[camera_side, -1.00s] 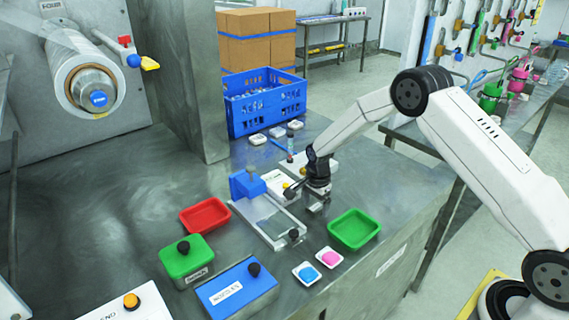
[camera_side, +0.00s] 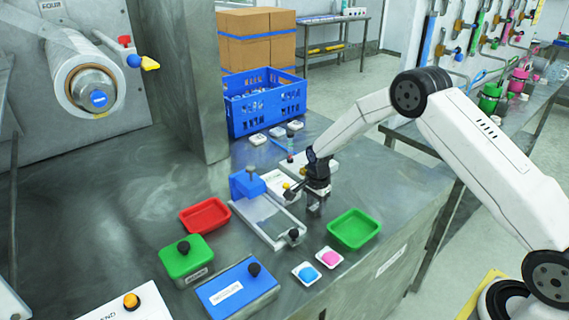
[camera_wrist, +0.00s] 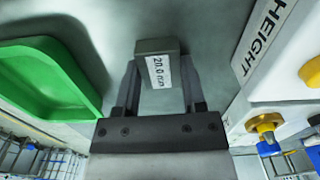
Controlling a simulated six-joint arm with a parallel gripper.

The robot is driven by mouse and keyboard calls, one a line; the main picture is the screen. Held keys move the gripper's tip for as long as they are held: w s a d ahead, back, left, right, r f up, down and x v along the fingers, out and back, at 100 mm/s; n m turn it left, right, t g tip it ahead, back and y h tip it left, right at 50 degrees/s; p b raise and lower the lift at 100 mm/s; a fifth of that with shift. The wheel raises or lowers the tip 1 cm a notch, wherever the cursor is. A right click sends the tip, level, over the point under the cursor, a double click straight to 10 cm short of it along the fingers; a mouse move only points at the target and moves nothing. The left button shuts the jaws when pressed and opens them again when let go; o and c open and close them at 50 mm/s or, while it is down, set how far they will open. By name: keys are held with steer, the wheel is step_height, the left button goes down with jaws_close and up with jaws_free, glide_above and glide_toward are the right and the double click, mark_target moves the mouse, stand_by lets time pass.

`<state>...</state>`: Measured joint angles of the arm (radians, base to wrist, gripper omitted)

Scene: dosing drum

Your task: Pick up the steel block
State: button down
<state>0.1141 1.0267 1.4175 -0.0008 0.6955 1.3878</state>
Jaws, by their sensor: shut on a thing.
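The steel block (camera_wrist: 153,46) is a small grey block with a white label reading "20.0 mm". In the wrist view it sits between the two fingertips of my gripper (camera_wrist: 158,80), which is shut on it. In the side view my gripper (camera_side: 316,196) points down over the bench, between the blue-ended gauge plate and the green tray. The block is small and partly covered by the fingers there, and I cannot tell whether it touches the bench.
A red tray (camera_side: 204,216), a green box (camera_side: 187,262) and a blue box (camera_side: 236,290) lie farther left. A blue crate (camera_side: 264,104) stands behind.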

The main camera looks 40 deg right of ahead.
steer(key=shift+r, duration=0.15)
steer(key=shift+r, duration=0.5)
steer(key=s+a+r, duration=0.1)
steer(key=s+r, duration=1)
steer(key=s, duration=0.3)
steer(key=shift+a+r, duration=0.15)
steer(key=shift+r, duration=0.2)
steer(key=shift+a, duration=0.1)
